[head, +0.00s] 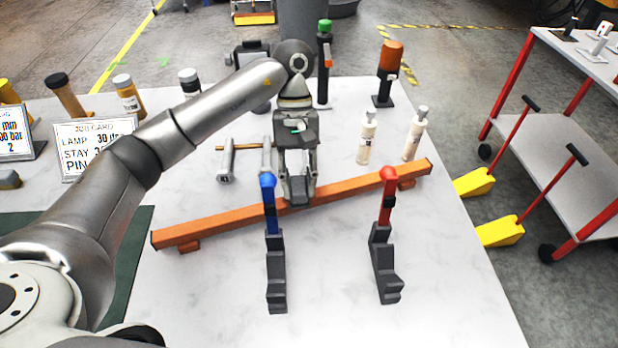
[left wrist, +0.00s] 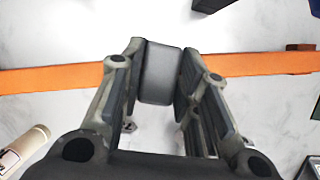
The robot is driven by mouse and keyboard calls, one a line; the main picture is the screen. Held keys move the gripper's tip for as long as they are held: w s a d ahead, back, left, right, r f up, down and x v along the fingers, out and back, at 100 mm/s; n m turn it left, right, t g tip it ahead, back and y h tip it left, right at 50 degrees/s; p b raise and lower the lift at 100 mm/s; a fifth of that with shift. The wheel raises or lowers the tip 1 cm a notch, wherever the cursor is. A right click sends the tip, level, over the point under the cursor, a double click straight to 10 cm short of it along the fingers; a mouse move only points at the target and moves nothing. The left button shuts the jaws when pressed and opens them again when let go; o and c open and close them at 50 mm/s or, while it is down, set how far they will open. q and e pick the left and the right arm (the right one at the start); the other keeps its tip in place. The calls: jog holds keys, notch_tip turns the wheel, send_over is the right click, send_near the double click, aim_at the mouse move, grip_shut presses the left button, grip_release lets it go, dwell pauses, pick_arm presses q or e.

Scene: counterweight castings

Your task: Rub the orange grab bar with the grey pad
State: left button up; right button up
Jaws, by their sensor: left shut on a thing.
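The orange grab bar (head: 235,222) lies aslant across the white table, on short feet. It also runs across the left wrist view (left wrist: 50,78). My left gripper (head: 299,190) is over the middle of the bar, pointing down. It is shut on the grey pad (head: 299,188), which shows between the fingers in the left wrist view (left wrist: 160,72). The pad overlaps the bar in both views; I cannot tell for sure whether it touches. My right gripper is not in view.
A blue-topped clamp (head: 275,262) and a red-topped clamp (head: 385,255) stand in front of the bar. White bottles (head: 367,138) stand behind its right half. A job card (head: 88,145) is at the left. A trolley (head: 570,130) stands at the right.

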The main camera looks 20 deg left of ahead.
pick_arm(q)
jog(key=shift+s+a, duration=0.25)
jog(key=shift+a, duration=0.05)
jog(key=shift+s+a+f+b, duration=0.15)
jog(key=shift+s+a+b, duration=0.3)
jog(key=shift+a, duration=0.1)
jog(key=shift+s+a+b, duration=0.3)
jog(key=shift+s+a, duration=0.35)
jog(key=shift+a, duration=0.05)
notch_tip(320, 180, up, 6)
jog(key=p, duration=0.4)
jog(key=shift+r+p, duration=1.1)
jog(key=shift+r, duration=0.45)
